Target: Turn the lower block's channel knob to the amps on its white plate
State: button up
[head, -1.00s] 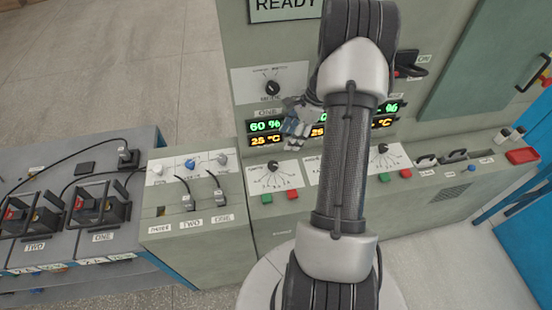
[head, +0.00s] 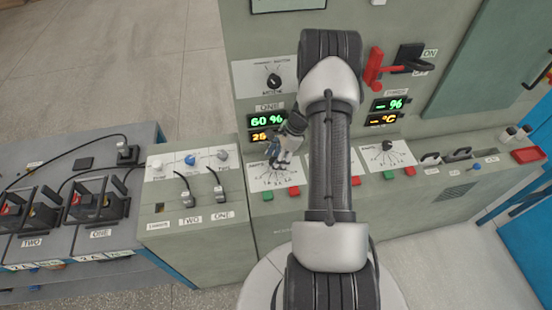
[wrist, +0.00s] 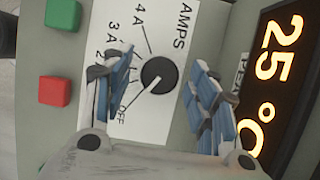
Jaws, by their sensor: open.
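My gripper (head: 279,163) is open over the left dial plate (head: 292,177) of the sloping console, below the display column labelled ONE. In the wrist view the gripper (wrist: 158,82) has its blue-padded fingers apart, one on either side of the black channel knob (wrist: 159,75). Contact cannot be told. The knob's white mark points towards OFF on the AMPS dial (wrist: 150,35); 3 A and 4 A also show. Two block stations, TWO (head: 25,210) and ONE (head: 98,200), stand at the left; small white plates (head: 88,257) sit on their front edge, too small to read surely.
Green (wrist: 62,14) and red (wrist: 54,91) buttons lie close beside the dial. An orange display (wrist: 277,80) reading 25 °C is on the other side. A selector knob (head: 273,82), a red lever (head: 375,68) and another dial (head: 387,150) are nearby.

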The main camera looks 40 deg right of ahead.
jog(key=shift+c, duration=0.4)
jog(key=c, duration=1)
jog(key=shift+m, duration=0.5)
jog(key=m+b, duration=0.1)
jog(key=m, duration=0.1)
jog(key=m+t+h, duration=0.1)
jog(key=m, duration=0.1)
jog(key=shift+s+a+m+h+b, duration=0.1)
jog(key=shift+s+m+h+b, duration=0.05)
jog(key=shift+m+h+b, duration=0.2)
jog(key=m+b, duration=0.1)
jog(key=m, duration=0.1)
jog(key=m+t+h+b, duration=0.1)
jog(key=m+b, duration=0.1)
jog(key=shift+a+f+m+h+b, duration=0.1)
jog(key=shift+a+m+h+b, duration=0.05)
jog(key=shift+m+h+b, duration=0.4)
jog(key=shift+m+b, duration=0.25)
jog(key=shift+m, duration=0.25)
